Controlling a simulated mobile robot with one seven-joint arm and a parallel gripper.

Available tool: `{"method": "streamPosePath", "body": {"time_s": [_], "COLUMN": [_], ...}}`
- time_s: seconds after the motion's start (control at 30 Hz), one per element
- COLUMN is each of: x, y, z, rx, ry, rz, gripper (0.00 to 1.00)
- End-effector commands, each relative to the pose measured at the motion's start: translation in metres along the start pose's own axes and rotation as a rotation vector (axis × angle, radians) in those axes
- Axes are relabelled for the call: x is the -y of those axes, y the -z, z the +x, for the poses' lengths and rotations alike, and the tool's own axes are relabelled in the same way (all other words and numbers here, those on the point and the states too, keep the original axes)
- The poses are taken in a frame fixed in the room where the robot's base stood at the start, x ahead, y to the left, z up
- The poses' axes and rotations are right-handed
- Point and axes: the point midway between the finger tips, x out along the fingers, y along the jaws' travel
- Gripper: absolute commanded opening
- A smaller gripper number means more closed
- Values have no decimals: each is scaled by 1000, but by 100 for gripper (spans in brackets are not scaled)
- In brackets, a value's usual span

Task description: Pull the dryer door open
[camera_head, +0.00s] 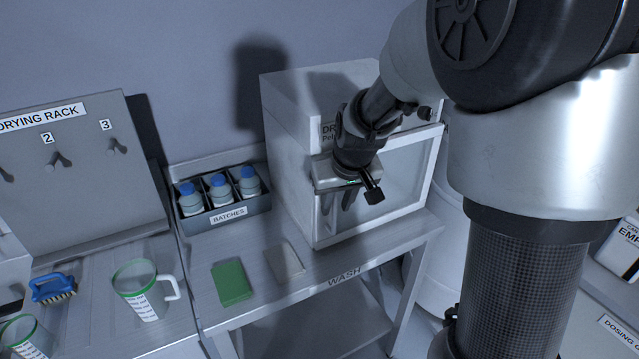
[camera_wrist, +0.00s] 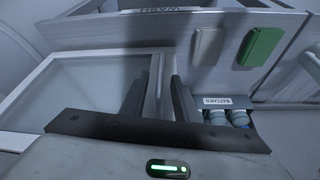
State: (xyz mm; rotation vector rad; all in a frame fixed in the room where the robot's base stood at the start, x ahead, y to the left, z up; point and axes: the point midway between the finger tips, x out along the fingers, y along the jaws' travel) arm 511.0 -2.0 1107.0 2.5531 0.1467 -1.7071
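The dryer (camera_head: 290,150) is a pale box on the wash bench. Its door (camera_head: 408,170) has a glass pane in a light frame and looks shut; it also shows in the wrist view (camera_wrist: 75,90). My gripper (camera_head: 339,207) is in front of the door's left side, fingers pointing down and toward it. In the wrist view my gripper (camera_wrist: 159,76) has its two dark fingers apart, with a light upright strip of the door's edge seen between them. I cannot tell a separate handle from this strip, nor whether the fingers touch it. My wrist hides part of the door's top and the dryer's label.
A batches rack (camera_head: 228,217) with blue-capped bottles stands left of the dryer. A green pad (camera_head: 232,283) and a pale pad (camera_head: 285,262) lie on the bench (camera_head: 300,285) before it. A measuring jug (camera_head: 140,290) and blue brush (camera_head: 53,288) are farther left.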

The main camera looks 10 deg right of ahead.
Motion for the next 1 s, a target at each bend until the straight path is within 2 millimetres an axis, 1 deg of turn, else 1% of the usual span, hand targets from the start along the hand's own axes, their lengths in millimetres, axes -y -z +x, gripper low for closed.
{"method": "streamPosePath", "body": {"time_s": [0.03, 0.2, 0.33, 0.53, 0.57, 0.7, 0.73, 1.0], "x": [0, 0, 0, 0, 0, 0, 0, 0], "y": [-1, 0, 1, 1, 1, 0, 0, 0], "z": [8, 23, 27, 27, 27, 27, 27, 27], "rx": [3, 1, -1, -1, -1, -1, -1, -1], "ry": [1, 0, 0, 0, 0, 0, 0, -1], "rz": [-1, -1, -1, -1, -1, -1, -1, -1], "gripper": [28, 28, 28, 28, 26, 3, 0, 0]}}
